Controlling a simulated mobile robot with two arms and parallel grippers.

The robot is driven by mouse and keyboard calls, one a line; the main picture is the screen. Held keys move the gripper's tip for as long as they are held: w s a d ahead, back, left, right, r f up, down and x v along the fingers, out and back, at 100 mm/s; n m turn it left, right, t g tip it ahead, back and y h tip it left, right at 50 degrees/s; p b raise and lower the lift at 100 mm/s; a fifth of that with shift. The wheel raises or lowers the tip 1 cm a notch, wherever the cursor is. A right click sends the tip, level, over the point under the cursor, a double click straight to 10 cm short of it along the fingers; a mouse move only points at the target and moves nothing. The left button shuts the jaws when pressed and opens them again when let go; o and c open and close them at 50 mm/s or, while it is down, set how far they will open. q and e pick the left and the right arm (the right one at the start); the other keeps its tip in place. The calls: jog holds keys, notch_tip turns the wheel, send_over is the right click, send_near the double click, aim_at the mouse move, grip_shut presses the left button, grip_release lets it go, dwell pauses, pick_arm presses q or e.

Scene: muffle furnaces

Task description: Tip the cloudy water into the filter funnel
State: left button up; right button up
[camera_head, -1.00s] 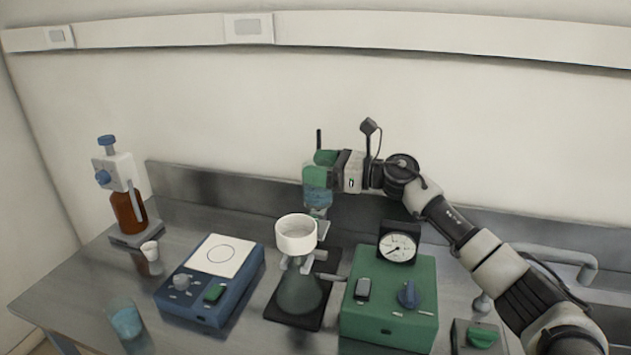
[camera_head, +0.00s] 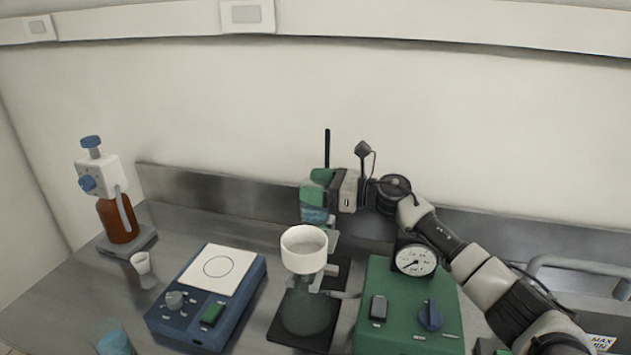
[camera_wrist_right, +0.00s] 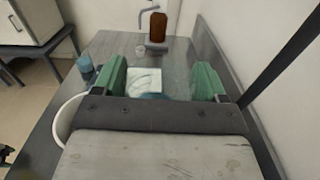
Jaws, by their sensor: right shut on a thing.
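The filter funnel (camera_head: 304,262) is a white open cup on top of a dark green-grey flask (camera_head: 306,314) in the head view. My right gripper (camera_head: 320,192) is shut on a see-through beaker of bluish water (camera_head: 313,214), just behind and above the funnel. The beaker looks about upright and apart from the funnel. In the wrist view the green fingers of my right gripper (camera_wrist_right: 160,80) stand on both sides, and the beaker is mostly hidden by the gripper body. The funnel rim (camera_wrist_right: 66,120) shows at the left there. My left gripper is out of view.
A green box (camera_head: 400,290) with a dial gauge (camera_head: 416,259) stands right of the flask. A blue device (camera_head: 210,300) stands to its left. A thin black rod rises behind the gripper.

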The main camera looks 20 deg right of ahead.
jog(key=shift+s+f+b, duration=0.1)
jog(key=shift+f+b, duration=0.25)
jog(key=shift+f, duration=0.45)
jog(key=shift+f+b, duration=0.35)
jog(key=shift+f, duration=0.45)
jog(key=shift+s+a+r+n, duration=0.15)
jog(key=shift+r+n, duration=0.05)
jog(key=shift+n, duration=0.5)
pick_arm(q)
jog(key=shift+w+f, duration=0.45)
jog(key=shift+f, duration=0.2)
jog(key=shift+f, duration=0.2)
pick_arm(e)
jog(key=shift+s+b, duration=0.1)
jog(key=shift+b, duration=0.3)
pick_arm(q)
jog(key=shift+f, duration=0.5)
pick_arm(e)
jog(key=shift+n, duration=0.3)
pick_arm(q)
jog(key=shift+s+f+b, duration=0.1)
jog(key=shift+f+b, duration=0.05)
jog(key=shift+b, duration=0.2)
pick_arm(e)
jog(key=shift+s, duration=0.1)
